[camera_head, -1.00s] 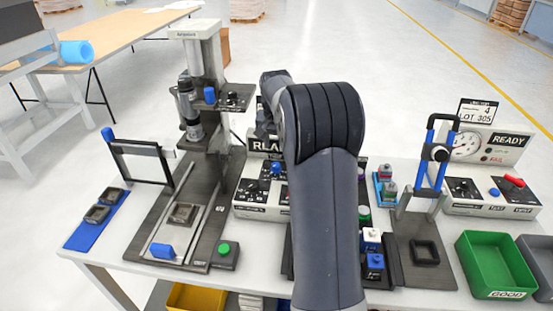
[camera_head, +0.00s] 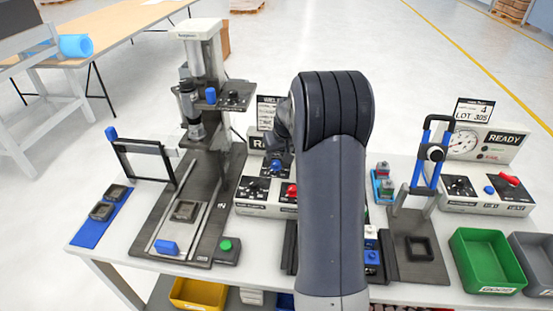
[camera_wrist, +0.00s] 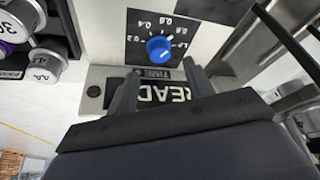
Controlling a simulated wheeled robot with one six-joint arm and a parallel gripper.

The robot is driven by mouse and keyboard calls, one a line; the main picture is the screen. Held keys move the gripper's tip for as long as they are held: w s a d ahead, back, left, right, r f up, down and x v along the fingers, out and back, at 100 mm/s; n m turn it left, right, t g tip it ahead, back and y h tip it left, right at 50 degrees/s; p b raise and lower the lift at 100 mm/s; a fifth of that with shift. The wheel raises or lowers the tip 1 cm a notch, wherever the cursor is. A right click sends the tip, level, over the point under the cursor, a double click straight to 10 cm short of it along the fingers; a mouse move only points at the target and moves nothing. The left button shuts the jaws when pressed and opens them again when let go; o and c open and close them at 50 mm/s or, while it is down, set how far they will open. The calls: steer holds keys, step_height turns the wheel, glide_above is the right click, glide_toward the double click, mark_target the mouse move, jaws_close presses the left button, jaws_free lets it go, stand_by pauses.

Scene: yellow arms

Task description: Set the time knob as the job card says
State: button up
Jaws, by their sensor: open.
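The blue knob (camera_wrist: 159,48) sits on a black dial plate marked from 0.2 upward in the wrist view; I cannot tell its pointer's setting. A small label under it seems to read TIME. My gripper (camera_wrist: 163,82) is open and empty, its two fingers apart below the knob and not around it. The same blue knob (camera_head: 276,167) shows in the head view, just below my gripper (camera_head: 277,152). A card headed WEL (camera_head: 267,108) stands behind the box, mostly hidden by my arm and too small to read.
A READY display (camera_wrist: 165,93) lies between my fingers in the wrist view. A red control (camera_head: 292,190) is on the same box. The press (camera_head: 205,85) stands close on the left. A clamp (camera_head: 433,152), green bin (camera_head: 487,262) and second READY box (camera_head: 490,188) are right.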

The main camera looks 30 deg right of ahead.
mark_target(276, 162)
steer(key=shift+p+x, duration=0.5)
steer(key=shift+x, duration=2.3)
steer(key=shift+c, duration=0.4)
steer(key=c, duration=0.9)
